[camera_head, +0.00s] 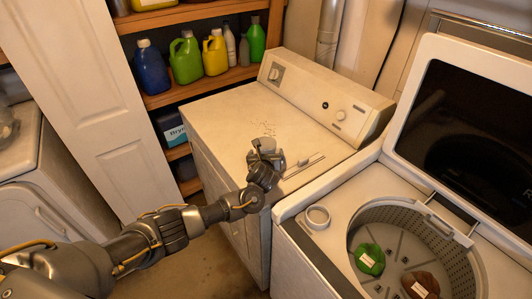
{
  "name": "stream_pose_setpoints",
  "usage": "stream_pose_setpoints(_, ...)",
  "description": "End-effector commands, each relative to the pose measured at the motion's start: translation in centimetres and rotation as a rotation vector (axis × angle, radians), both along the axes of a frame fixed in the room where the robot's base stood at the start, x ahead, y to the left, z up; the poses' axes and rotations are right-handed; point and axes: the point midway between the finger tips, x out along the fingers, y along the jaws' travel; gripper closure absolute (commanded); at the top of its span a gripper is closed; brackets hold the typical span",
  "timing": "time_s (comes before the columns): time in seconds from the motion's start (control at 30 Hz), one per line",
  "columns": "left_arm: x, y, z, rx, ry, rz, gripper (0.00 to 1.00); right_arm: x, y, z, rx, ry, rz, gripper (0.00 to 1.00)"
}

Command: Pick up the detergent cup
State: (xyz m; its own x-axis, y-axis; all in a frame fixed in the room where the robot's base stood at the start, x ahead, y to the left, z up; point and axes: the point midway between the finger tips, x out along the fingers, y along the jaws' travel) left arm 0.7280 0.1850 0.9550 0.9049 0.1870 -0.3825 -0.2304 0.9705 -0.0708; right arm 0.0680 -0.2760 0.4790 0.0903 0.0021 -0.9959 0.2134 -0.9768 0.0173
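A small white round cup (317,217), which looks like the detergent cup, sits on the front left corner of the open washer's top. My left gripper (264,152) is up and to the left of it, in front of the top of the closed white machine, well apart from the cup. Its fingers are small and seen from behind, so I cannot tell whether they are open or shut. My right gripper is not in view.
The open washer (290,208) has its lid (440,50) raised; a green cloth item (369,259) and a brown one (420,285) lie in its drum. The closed machine's top (225,115) is mostly clear. Detergent bottles (186,58) stand on a shelf behind.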

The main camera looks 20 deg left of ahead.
Motion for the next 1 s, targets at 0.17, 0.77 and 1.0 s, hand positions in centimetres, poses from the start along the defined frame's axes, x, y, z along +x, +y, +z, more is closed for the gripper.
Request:
stream_pose_setpoints(0.17,-0.01,-0.02,0.03,0.000,0.000,0.000,0.18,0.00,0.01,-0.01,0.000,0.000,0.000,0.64)
stream_pose_setpoints(0.77,0.00,-0.02,0.14,-0.001,-0.001,0.000,0.59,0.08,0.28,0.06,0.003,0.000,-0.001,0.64)
stream_pose_setpoints(1.0,0.00,-0.04,0.82,-0.001,-0.001,0.000,0.59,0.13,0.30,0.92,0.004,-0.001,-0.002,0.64)
